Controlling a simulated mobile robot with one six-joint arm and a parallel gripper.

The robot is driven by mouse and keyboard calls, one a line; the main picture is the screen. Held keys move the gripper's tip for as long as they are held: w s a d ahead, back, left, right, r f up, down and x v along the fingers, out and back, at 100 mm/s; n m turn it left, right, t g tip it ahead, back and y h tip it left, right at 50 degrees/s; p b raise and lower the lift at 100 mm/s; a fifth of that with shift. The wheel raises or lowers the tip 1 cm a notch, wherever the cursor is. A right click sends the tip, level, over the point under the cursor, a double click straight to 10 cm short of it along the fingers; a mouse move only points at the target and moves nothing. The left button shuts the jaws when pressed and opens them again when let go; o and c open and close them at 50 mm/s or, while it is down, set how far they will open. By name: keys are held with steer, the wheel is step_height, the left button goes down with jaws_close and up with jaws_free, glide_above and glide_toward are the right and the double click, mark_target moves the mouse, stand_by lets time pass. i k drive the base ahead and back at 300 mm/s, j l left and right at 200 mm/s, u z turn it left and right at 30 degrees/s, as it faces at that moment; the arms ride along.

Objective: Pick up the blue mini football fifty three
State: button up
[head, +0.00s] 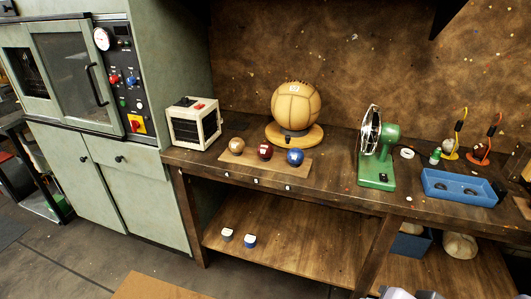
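A small blue ball (295,156) sits on a flat wooden board (240,164) on the workbench. It is the rightmost of three small balls in a row, beside a dark red ball (265,150) and a tan ball (237,145). Any number on the blue ball is too small to read. Pale grey parts at the bottom edge may belong to my arm. My gripper cannot be made out in the head view.
A large tan leather ball on a round wooden stand (309,137) is behind the row. A white cube-shaped device (193,122) stands left, a green fan (377,155) right. Further right is a blue tray (435,193). The bench front edge carries small labels.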

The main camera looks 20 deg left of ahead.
mark_target(295, 155)
steer(key=i+j, duration=0.4)
steer(key=i+j+z, duration=0.1)
steer(key=i+j, duration=0.3)
steer(key=j, duration=0.2)
steer(key=i+j, duration=0.4)
steer(key=j, duration=0.15)
steer(key=i+j+z, duration=0.1)
steer(key=i+j, duration=0.25)
steer(key=j, duration=0.2)
